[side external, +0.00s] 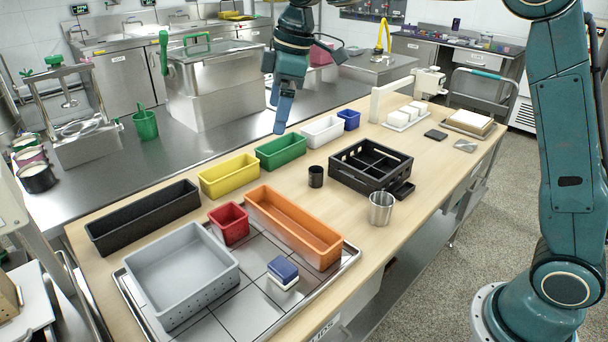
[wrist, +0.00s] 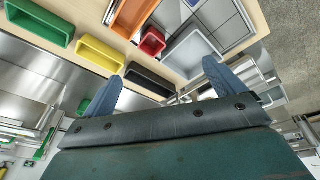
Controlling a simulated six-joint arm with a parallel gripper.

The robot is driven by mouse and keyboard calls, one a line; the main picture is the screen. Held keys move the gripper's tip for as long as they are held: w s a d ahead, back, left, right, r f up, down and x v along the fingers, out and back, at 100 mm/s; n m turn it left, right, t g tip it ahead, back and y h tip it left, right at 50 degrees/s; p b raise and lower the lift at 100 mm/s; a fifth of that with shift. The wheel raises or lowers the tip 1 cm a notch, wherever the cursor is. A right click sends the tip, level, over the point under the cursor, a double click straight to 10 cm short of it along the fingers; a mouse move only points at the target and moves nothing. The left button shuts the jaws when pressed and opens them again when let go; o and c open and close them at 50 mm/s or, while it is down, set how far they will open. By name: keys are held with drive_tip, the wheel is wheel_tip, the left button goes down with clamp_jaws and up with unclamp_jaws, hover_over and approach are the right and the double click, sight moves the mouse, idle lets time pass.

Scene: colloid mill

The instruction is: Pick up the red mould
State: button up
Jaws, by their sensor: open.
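The red mould (side external: 229,223) is a small square open box. It stands on the wire-grid tray (side external: 250,307), between the large grey mould (side external: 180,273) and the long orange mould (side external: 292,226). In the wrist view the red mould (wrist: 152,41) shows near the top centre, between the orange and grey moulds. My gripper (side external: 279,130) is high above the back edge of the table, behind and above the green mould, well apart from the red one. In the wrist view the two blue fingers of my gripper (wrist: 160,83) are spread with nothing between them.
Yellow (side external: 228,176), green (side external: 281,152), white and black moulds line the table's back. A black crate (side external: 370,165), black cup (side external: 316,177) and metal cup (side external: 381,208) stand to the right. A blue-and-white block (side external: 283,272) lies on the tray.

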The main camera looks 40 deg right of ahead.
drive_tip(key=w+a+f+n+g, duration=0.1)
drive_tip(key=w+a+f+n, duration=0.25)
drive_tip(key=w+f, duration=0.55)
drive_tip(key=n+g, duration=0.1)
drive_tip(key=n, duration=0.3)
hover_over(228, 222)
drive_tip(key=s, duration=0.3)
wheel_tip(228, 222, down, 11)
drive_tip(key=shift+s+d+r, duration=0.15)
drive_tip(key=shift+a+f, duration=0.2)
drive_tip(key=shift+f, duration=1.2)
drive_tip(key=shift+a+f, duration=0.15)
drive_tip(key=shift+f, duration=1.3)
drive_tip(key=shift+a+f, duration=0.2)
drive_tip(key=shift+f, duration=1.2)
drive_tip(key=shift+f, duration=0.1)
drive_tip(key=shift+a+f, duration=0.2)
drive_tip(key=shift+f, duration=1.05)
drive_tip(key=shift+a+f, duration=0.2)
drive_tip(key=shift+f, duration=1)
drive_tip(key=shift+c, duration=0.2)
drive_tip(key=c, duration=1.1)
